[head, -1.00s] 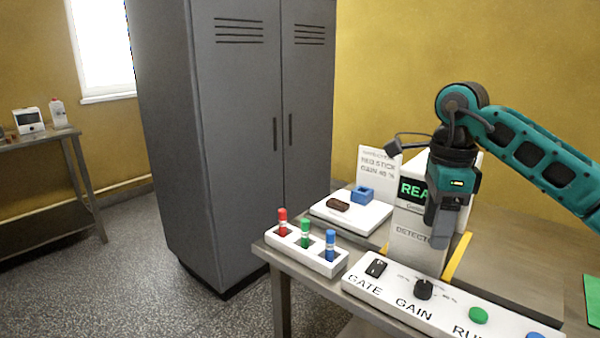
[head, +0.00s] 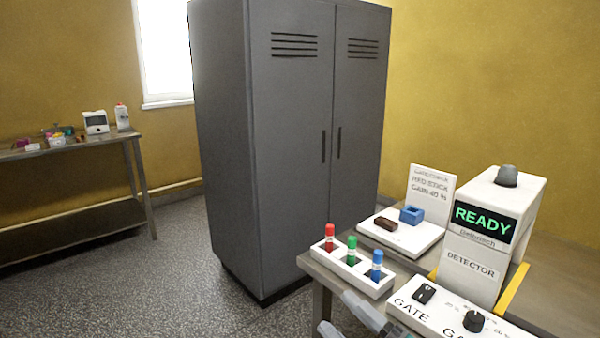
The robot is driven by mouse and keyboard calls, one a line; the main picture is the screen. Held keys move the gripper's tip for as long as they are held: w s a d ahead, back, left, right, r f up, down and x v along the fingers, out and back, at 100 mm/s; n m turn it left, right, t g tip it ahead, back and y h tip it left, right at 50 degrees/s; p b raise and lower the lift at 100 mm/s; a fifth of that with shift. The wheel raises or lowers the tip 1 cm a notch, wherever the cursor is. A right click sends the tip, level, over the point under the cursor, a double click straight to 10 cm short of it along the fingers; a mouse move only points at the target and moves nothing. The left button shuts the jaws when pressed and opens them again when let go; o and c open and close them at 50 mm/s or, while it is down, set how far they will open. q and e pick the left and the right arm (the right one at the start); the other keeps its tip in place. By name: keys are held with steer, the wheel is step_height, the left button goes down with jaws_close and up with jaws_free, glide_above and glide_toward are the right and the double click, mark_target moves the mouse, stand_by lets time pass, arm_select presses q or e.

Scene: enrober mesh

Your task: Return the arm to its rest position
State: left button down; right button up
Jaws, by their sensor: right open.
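My right gripper (head: 338,312) shows only in part at the bottom edge of the head view, low beside the front of the bench. Its two grey fingers are apart, with nothing seen between them. They are in front of the white rack and left of the white control panel (head: 428,315). The rest of my right arm is out of the picture or hidden below its edge. My left gripper is not in view.
The detector (head: 473,268) reads READY. A rack (head: 325,258) holds red, green and blue sticks. Behind it, a white plate (head: 425,237) bears a brown piece and a blue block, near a sign (head: 430,196). A grey cabinet (head: 290,150) stands behind; open floor lies left.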

steer(key=s+d+f+m+g+h, duration=0.1)
steer(key=s+d+f+m+h, duration=0.2)
steer(key=f+m, duration=0.3)
steer(key=s+d+f+m+g+h, duration=0.2)
steer(key=s+d+f+m+h, duration=0.2)
steer(key=f, duration=0.6)
steer(key=s+d+f+m+g+h, duration=0.1)
steer(key=s+d+f+m+h, duration=0.2)
steer(key=s+f+m+h, duration=0.3)
step_height(320, 180, down, 2)
steer(key=s+m, duration=0.1)
steer(key=m, duration=0.2)
steer(key=shift+s+d+m+h, duration=0.25)
steer(key=shift+d+m+h, duration=0.05)
steer(key=shift+d+m, duration=0.1)
jaws_close()
